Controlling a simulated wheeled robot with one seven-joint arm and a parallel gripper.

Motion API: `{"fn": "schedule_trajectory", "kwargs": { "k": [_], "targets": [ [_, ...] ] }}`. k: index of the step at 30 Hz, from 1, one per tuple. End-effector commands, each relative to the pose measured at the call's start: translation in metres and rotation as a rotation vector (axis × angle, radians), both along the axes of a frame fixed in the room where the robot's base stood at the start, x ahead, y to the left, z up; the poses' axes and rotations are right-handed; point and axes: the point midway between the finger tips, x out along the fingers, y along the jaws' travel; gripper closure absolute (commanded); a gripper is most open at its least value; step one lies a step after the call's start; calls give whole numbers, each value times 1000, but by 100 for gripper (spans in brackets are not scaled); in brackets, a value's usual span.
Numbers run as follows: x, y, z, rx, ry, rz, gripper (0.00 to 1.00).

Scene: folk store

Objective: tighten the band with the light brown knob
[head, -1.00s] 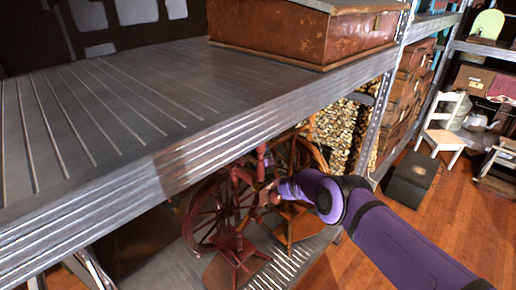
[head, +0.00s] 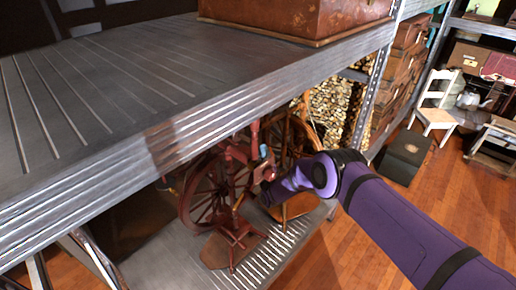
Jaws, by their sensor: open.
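A dark red-brown spinning wheel (head: 207,193) stands upright on the lower shelf, under the upper shelf's front edge. A lighter brown spinning wheel (head: 298,207) stands just behind and to the right of it, partly covered by my arm. My purple arm reaches in from the right. My gripper (head: 266,168) is open at the red-brown wheel's right upright; its fingers are small and partly hidden, and I cannot tell whether they touch the wood. I cannot make out the light brown knob or the band at this size.
The upper metal shelf (head: 120,150) overhangs the wheels and hides their tops; a brown chest (head: 290,18) sits on it. Stacked firewood (head: 335,112) is behind the wheels. A white chair (head: 437,103) and dark box (head: 405,157) stand on the open wooden floor at right.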

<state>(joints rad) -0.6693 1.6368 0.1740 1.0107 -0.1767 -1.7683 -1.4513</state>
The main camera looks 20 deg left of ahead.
Motion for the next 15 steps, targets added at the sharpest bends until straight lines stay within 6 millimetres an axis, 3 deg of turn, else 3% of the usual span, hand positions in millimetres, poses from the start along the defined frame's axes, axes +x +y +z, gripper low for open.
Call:
{"fn": "schedule_trajectory", "kwargs": {
  "k": [8,15],
  "targets": [
    [1,0,1,-5,3,2,38],
    [26,1,28,-174,105,52,38]
  ]
}}
